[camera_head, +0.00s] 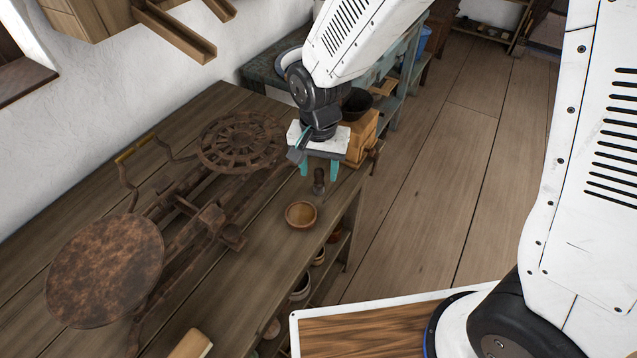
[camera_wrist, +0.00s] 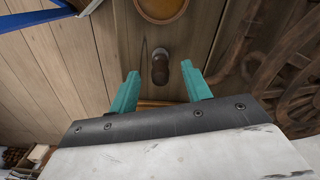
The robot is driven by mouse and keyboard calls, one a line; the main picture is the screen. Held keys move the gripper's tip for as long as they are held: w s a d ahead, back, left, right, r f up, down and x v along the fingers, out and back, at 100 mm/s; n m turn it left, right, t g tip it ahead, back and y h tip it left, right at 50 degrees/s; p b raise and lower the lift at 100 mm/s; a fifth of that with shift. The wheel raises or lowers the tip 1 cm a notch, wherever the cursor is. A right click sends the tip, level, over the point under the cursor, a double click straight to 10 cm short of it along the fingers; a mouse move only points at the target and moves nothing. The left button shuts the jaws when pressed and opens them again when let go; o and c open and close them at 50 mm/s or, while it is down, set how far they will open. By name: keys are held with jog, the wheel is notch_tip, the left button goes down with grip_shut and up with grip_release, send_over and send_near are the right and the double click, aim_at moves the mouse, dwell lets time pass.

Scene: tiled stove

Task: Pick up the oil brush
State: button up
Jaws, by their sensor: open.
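A small dark brown upright object, which looks like the oil brush (camera_head: 319,186), stands on the wooden workbench near its right edge. In the wrist view the brush (camera_wrist: 160,66) appears between the two teal fingers, seen from above. My gripper (camera_head: 319,173) is open and points down, with its fingertips just above or around the brush's top. The wrist view also shows my open gripper (camera_wrist: 158,74), with a gap on each side of the brush. I cannot tell how far down the fingers reach.
A brown wooden bowl (camera_head: 301,214) stands close to the brush. A wooden box-like mill (camera_head: 360,137) stands just behind my gripper. A rusty scale (camera_head: 105,270) with a round plate and a spoked disc (camera_head: 240,141) fills the bench's left.

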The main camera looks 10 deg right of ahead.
aim_at(319, 169)
notch_tip(319, 169, down, 3)
jog(key=shift+w+f, duration=0.1)
jog(key=shift+f, duration=0.1)
jog(key=shift+c, duration=0.2)
grip_shut()
jog(key=shift+r, duration=0.1)
